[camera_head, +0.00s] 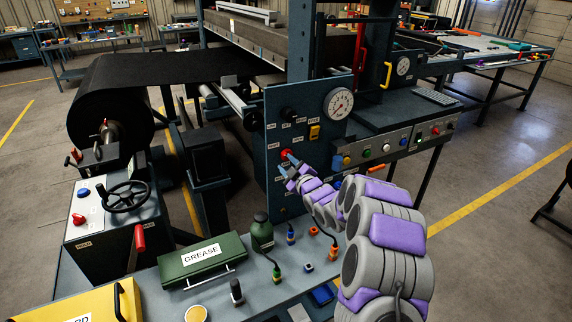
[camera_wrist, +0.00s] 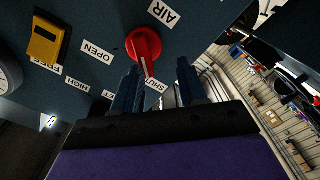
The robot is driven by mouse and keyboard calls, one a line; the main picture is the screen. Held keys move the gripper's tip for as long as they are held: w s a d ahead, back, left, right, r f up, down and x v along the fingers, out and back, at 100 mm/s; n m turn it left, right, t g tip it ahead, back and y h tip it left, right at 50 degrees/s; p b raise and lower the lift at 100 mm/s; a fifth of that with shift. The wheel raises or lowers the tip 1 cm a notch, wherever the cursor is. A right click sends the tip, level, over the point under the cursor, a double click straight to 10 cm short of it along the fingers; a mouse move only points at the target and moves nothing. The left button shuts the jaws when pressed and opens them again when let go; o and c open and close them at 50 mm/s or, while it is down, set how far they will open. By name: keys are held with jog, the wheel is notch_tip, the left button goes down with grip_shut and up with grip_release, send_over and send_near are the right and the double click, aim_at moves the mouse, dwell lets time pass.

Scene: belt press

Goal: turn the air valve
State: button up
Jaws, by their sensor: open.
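The air valve is a red round knob (camera_wrist: 143,44) on the dark blue panel, beside an AIR label (camera_wrist: 163,13). OPEN (camera_wrist: 97,52) and SHUT (camera_wrist: 153,88) labels sit around it. A thin pale mark on the knob points toward SHUT in the wrist view. In the head view my gripper (camera_head: 286,166) is right at the knob. I cannot tell whether a finger touches it.
A yellow switch (camera_wrist: 45,40) and a gauge (camera_head: 338,104) are on the same panel. Below my arm, a bench holds a green grease box (camera_head: 202,257), a green bottle (camera_head: 261,231) and small connectors. A button console (camera_head: 395,141) stands to the right.

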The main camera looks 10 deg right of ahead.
jog(key=d, duration=0.1)
jog(key=w+d, duration=0.2)
jog(key=shift+w+d+f, duration=0.15)
jog(key=shift+w+d, duration=0.1)
jog(key=shift+d, duration=0.05)
jog(key=a, duration=0.2)
jog(key=shift+s+a, duration=0.2)
jog(key=shift+a, duration=0.15)
jog(key=shift+c, duration=0.5)
jog(key=shift+a, duration=0.2)
jog(key=shift+c, duration=1.6)
jog(key=shift+d, duration=0.9)
grip_shut()
jog(key=shift+a, duration=0.3)
